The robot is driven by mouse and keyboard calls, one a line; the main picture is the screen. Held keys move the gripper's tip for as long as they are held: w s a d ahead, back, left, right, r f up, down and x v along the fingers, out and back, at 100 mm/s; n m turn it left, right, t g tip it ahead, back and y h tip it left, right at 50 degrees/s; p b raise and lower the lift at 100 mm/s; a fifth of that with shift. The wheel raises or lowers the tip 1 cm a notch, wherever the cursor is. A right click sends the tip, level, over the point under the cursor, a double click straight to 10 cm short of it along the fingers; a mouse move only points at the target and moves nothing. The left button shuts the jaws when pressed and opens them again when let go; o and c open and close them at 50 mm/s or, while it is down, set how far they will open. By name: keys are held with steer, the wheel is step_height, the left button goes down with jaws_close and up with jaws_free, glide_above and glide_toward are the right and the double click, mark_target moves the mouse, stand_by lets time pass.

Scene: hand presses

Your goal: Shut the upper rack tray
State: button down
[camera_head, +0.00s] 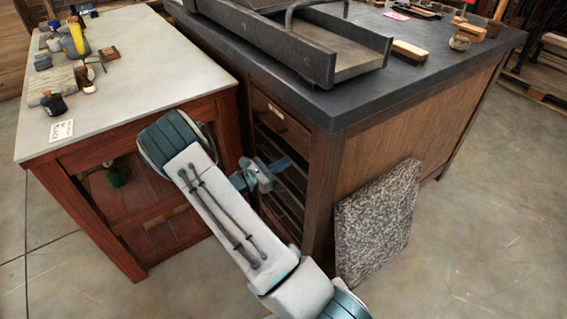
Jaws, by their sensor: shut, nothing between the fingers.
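The rack is in the end face of the dark wooden cabinet (350,170), as a column of dark trays or slots (292,205). A drawer-like front with a small pale label or handle (277,112) sits at the top of this column. My gripper (279,166) is shut and empty, in front of the upper part of the rack. My arm and gripper hide part of the trays. I cannot tell whether the gripper touches a tray, or how far the upper tray stands out.
A metal press bed (290,40) lies on the dark cabinet top. A speckled stone slab (377,222) leans against the cabinet's side. A red-brown table (150,215) with tools on its pale top stands close on the left. Open floor (470,240) lies to the right.

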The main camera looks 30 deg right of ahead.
steer(key=s+a+p, duration=0.1)
steer(key=a, duration=1.2)
steer(key=shift+s+a, duration=0.15)
steer(key=s+a+r+m+y+p, duration=0.1)
steer(key=s+r+m+y+p, duration=0.5)
steer(key=r, duration=0.7)
steer(key=s+a+r+m+y+p, duration=0.2)
steer(key=s+r+m+y+p, duration=0.4)
steer(key=s+r, duration=0.3)
steer(key=s+a+r+m+t+y+p, duration=0.1)
steer(key=s+r+m+y+p, duration=0.5)
steer(key=r, duration=1.2)
steer(key=shift+s+a+m+p, duration=0.45)
steer(key=shift+s+m+p, duration=0.25)
steer(key=shift+s, duration=0.5)
